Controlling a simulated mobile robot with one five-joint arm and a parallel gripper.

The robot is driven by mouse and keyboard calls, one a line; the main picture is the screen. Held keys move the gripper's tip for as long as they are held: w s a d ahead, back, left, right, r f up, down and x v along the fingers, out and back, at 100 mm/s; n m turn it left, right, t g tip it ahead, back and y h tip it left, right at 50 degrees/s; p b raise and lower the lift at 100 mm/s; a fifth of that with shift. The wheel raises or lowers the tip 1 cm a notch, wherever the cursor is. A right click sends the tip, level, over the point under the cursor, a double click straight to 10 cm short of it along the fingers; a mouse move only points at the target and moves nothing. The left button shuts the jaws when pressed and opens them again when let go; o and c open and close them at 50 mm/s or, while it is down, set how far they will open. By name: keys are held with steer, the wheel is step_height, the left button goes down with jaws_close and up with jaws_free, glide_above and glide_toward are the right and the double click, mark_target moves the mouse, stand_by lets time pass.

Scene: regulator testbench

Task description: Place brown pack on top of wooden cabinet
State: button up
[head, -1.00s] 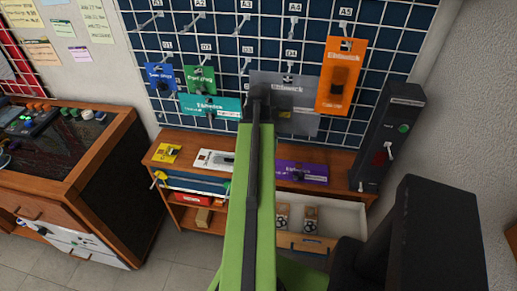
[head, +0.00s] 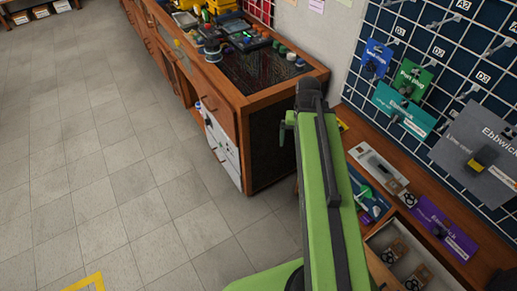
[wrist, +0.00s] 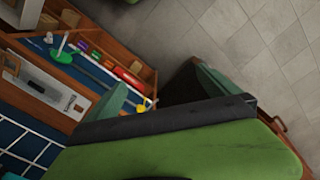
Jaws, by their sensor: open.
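Small brown packs with black round marks lie in the open drawer at the lower right of the head view, one brown pack (head: 393,252) nearer the wall. I cannot tell which pack the task means. The low wooden cabinet (head: 468,262) stands under the pegboard; another wooden cabinet (head: 268,99) with a dark glass top is left of it. My gripper (wrist: 165,92) is open, with its green fingers apart and nothing seen between them. In the head view my arm hides most of it, near the dark-topped cabinet's corner.
A pegboard (head: 455,75) with hanging cards is at the right. A white card pack (head: 378,165) and a purple pack (head: 445,228) lie on the low cabinet. Devices sit on the dark glass top. The tiled floor (head: 110,170) at left is clear.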

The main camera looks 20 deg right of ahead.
steer(key=w+a+n, duration=0.1)
steer(key=a+n, duration=0.3)
steer(key=a, duration=1.5)
steer(key=shift+w, duration=0.35)
steer(key=shift+w, duration=0.1)
